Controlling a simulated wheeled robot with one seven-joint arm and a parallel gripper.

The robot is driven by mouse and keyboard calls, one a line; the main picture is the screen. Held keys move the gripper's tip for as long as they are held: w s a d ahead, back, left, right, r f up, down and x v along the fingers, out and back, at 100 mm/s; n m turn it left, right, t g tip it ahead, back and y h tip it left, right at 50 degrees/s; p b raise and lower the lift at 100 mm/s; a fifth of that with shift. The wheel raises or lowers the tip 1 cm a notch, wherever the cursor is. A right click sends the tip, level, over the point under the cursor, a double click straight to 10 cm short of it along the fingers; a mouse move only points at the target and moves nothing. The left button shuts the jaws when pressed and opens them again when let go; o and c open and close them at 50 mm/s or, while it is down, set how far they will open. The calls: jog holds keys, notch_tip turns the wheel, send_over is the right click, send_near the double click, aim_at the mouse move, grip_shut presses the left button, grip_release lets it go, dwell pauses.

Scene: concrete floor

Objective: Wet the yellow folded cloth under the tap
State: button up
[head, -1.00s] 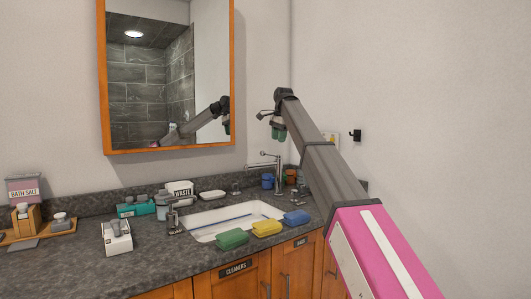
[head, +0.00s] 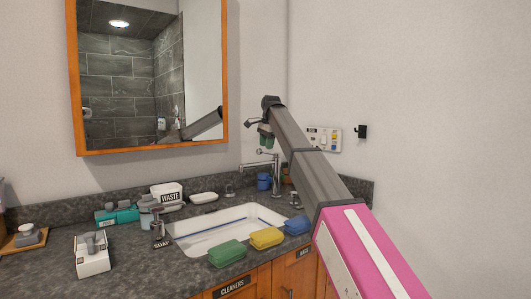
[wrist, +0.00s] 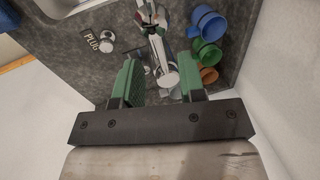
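The yellow folded cloth (head: 266,238) lies on the sink's front edge, between a green folded cloth (head: 228,252) and a blue one (head: 297,225). The chrome tap (head: 274,170) stands at the back right of the white sink (head: 196,242). I cannot tell if water runs. My gripper (head: 265,137) is raised above the tap, well away from the yellow cloth. In the wrist view, its green-padded fingers (wrist: 158,82) are apart with nothing held between them. The tap (wrist: 157,40) shows below and beyond them. The yellow cloth is not in the wrist view.
Blue, green and orange cups (wrist: 207,24) stand beside the tap. A plug (wrist: 106,41) is on its other side. A soap dispenser (head: 160,232), a waste bin (head: 167,194) and a white dish (head: 204,198) stand around the sink. A mirror (head: 150,90) hangs above.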

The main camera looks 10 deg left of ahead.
jog(key=shift+w+a+f, duration=0.15)
jog(key=shift+f, duration=0.8)
jog(key=shift+w+a+f, duration=0.1)
jog(key=shift+f, duration=0.8)
jog(key=shift+c, duration=0.3)
grip_shut()
jog(key=shift+w+d+r+g+y, duration=0.1)
jog(key=shift+r+g+y, duration=0.3)
jog(key=shift+g, duration=0.1)
jog(key=shift+o, duration=0.3)
grip_release()
